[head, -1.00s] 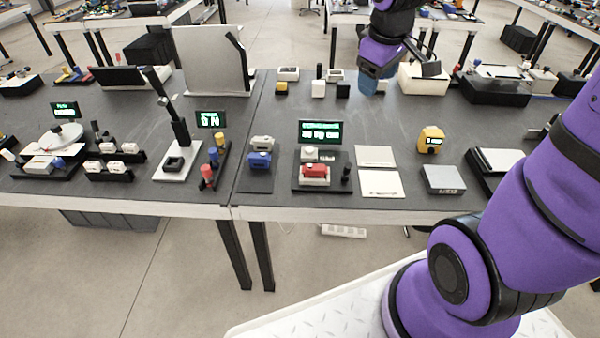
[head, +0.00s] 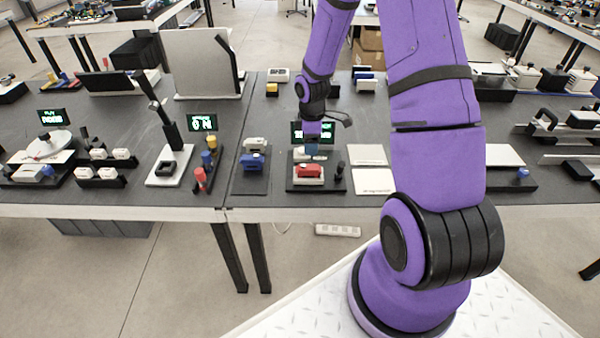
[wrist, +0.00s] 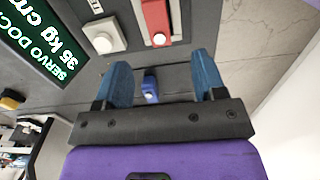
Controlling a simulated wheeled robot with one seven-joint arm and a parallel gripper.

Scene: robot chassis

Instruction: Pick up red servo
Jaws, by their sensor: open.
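The red servo (head: 309,170) sits on a pale holder on the black dock (head: 330,186). It also shows at the top of the wrist view (wrist: 155,20), partly cut off by the frame edge. My gripper (head: 312,148) is above the rear of the dock, behind and above the red servo in the head view. In the wrist view my gripper (wrist: 162,62) has its two blue fingers spread apart with nothing held between them. The servo lies beyond the fingertips, apart from them. The gripper partly hides the dock's display (head: 298,131).
A pale block (wrist: 103,35) stands on the dock beside the red servo. A blue servo (head: 252,162) stands left of the dock. A black peg (head: 340,169) stands at the dock's right. Flat white plates (head: 368,155) lie to the right.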

